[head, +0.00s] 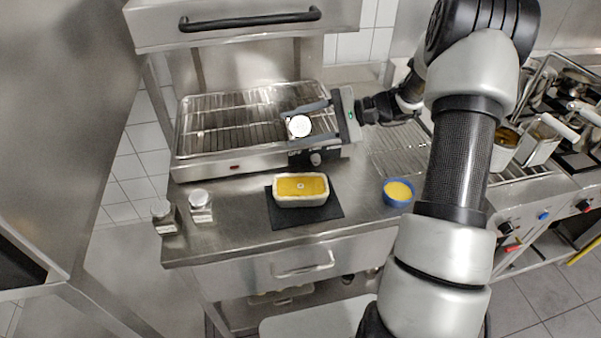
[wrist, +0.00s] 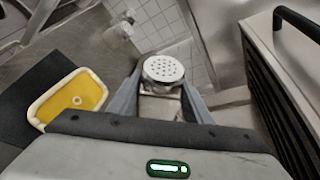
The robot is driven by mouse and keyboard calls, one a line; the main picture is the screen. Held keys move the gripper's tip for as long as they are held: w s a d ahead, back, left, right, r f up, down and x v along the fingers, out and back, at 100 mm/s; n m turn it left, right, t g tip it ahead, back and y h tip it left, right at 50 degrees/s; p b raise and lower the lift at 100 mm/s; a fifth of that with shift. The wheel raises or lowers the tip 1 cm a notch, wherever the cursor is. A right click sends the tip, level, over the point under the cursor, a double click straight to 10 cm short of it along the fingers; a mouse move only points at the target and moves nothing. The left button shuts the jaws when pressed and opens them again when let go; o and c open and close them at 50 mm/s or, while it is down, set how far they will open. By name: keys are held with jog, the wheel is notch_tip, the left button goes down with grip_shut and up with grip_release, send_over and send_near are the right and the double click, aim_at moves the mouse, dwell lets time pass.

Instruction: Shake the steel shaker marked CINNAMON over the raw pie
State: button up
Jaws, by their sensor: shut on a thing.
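My gripper (head: 296,130) is shut on a steel shaker (head: 299,125), holding it in front of the wire-racked grill. In the wrist view the shaker (wrist: 163,70) shows its perforated round top between the fingers, and it looks about upright. Its marking is not readable. The raw pie (head: 301,188), a pale rectangular crust with yellow filling and a small ring-like mark in the middle, sits on a dark mat (head: 285,218), nearer the counter's front edge than the shaker. The pie (wrist: 88,94) is left of my gripper in the wrist view.
Two other steel shakers (head: 201,207) (head: 165,218) stand at the counter's left end. A blue bowl of yellow stuff (head: 398,193) stands right of the mat. The grill (head: 235,120) lies behind, under a hood with a black handle (head: 250,19). A stove is at right.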

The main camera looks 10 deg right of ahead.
jog(key=r+m+g+p, duration=0.1)
jog(key=p, duration=0.2)
jog(key=shift+r+m, duration=0.3)
jog(key=shift+f+m+g+h, duration=0.2)
jog(key=shift+m+g+h, duration=0.1)
jog(key=shift+m+g, duration=0.2)
jog(key=shift+w+m+g, duration=0.1)
jog(key=shift+m+g, duration=0.2)
jog(key=shift+m, duration=0.1)
jog(key=shift+r+m+g, duration=0.4)
jog(key=shift+m+g, duration=0.4)
jog(key=shift+m, duration=0.3)
